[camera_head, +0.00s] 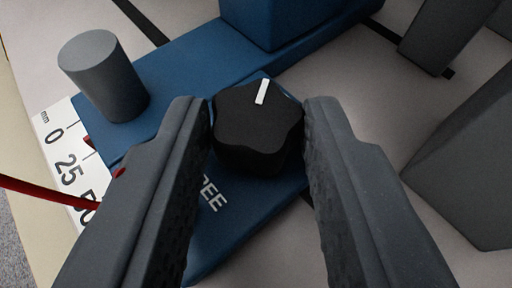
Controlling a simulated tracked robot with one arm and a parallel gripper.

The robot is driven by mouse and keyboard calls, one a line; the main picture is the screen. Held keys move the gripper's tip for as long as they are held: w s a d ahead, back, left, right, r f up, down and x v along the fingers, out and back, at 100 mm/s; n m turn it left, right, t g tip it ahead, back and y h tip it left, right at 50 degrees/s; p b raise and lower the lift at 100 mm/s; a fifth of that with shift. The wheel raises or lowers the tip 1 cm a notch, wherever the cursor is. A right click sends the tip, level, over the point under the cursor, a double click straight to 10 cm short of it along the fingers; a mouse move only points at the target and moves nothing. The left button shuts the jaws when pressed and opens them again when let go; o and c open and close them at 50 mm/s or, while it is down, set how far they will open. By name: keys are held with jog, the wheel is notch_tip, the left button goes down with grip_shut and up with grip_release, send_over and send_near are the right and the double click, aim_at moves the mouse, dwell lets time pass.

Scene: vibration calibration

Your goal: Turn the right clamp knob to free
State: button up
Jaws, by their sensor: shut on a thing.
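The clamp knob (257,132) is black and lobed, with a white pointer line on its top. The pointer is toward the far side, tilted slightly right. The knob sits on a blue base (180,75). White lettering ending in "REE" shows on the base in front of the knob, on the near side; its first letters are hidden behind my left finger. My gripper (257,130) is shut on the knob, with one dark finger on each side of it.
A grey cylinder (104,76) stands on the blue base at the left. A white scale (66,160) marked in mm and a red cable (38,191) lie at the left edge. A blue block (290,20) rises behind the knob. Dark grey blocks (470,150) stand at the right.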

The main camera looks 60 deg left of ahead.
jog(key=shift+w+f+n+g+y+b, duration=0.1)
jog(key=shift+n+g+y+b, duration=0.3)
jog(key=shift+n+g+b, duration=0.55)
jog(key=shift+a+r+n+g+b, duration=0.1)
jog(key=shift+r+n+g+b, duration=0.25)
jog(key=shift+b, duration=0.4)
jog(key=o, duration=1)
jog(key=shift+f, duration=0.1)
jog(key=shift+w, duration=0.1)
jog(key=shift+d+r, duration=0.2)
jog(key=shift+d, duration=0.45)
jog(key=v, duration=1.2)
jog(key=shift+d, duration=0.35)
